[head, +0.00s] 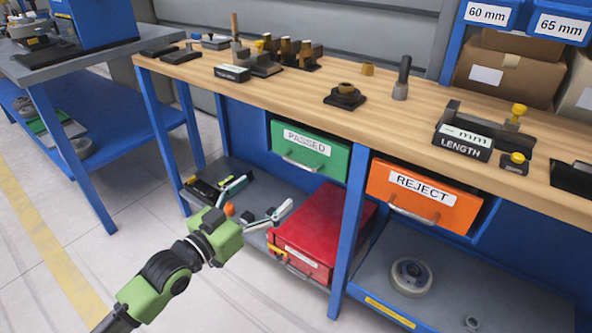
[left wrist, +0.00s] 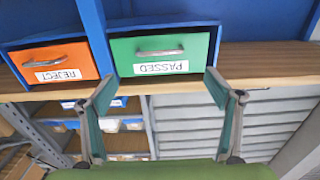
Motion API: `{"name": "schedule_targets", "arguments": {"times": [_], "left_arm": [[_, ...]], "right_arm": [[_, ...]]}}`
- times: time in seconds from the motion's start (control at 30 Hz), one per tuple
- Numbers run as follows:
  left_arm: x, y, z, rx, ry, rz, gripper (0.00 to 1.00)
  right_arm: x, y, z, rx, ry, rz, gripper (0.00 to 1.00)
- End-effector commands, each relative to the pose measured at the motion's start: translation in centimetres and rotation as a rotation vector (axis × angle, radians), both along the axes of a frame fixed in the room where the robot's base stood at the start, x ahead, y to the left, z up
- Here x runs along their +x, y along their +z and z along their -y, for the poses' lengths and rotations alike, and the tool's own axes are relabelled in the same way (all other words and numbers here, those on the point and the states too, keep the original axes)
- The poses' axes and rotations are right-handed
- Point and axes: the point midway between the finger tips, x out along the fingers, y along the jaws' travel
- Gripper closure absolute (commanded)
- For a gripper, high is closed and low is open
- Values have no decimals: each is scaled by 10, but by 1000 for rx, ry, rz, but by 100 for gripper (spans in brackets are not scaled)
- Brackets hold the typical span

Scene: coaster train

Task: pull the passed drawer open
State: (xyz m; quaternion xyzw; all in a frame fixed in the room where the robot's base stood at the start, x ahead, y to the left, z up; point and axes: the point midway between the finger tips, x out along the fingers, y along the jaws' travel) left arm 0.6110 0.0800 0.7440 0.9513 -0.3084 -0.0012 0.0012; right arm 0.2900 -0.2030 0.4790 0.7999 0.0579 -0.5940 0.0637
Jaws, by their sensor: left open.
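The passed drawer (head: 322,156) is green with a white PASSED label and a silver bar handle (head: 299,163). It hangs under the wooden bench top and looks shut. My left gripper (head: 266,193) is in front of and below it in the head view, with its fingers spread and empty, apart from the handle. In the left wrist view, which is upside down, the green drawer (left wrist: 130,67) and its handle (left wrist: 160,52) appear beyond and between the open fingers (left wrist: 160,82). My right gripper is not in view.
The orange REJECT drawer (head: 385,180) is beside it, past a blue bench leg (head: 349,225). A red toolbox (head: 325,222) stands on the lower shelf (head: 250,165) near my left gripper. Fixtures and gauges stand on the bench top (head: 290,90). Floor at the left is clear.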

Motion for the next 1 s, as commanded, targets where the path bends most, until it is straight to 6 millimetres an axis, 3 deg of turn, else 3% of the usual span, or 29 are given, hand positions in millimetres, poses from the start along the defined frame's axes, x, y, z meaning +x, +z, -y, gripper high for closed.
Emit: {"name": "schedule_targets", "arguments": {"times": [0.17,0.37,0.7,1.0], "left_arm": [[13,2,11,-4,-3,4,17],[46,2,35,-3,-3,5,17],[97,1,71,-2,-2,2,17],[111,2,81,0,-2,4,17]], "right_arm": [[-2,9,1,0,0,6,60],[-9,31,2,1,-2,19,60],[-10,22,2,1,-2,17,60],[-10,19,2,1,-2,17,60]]}}
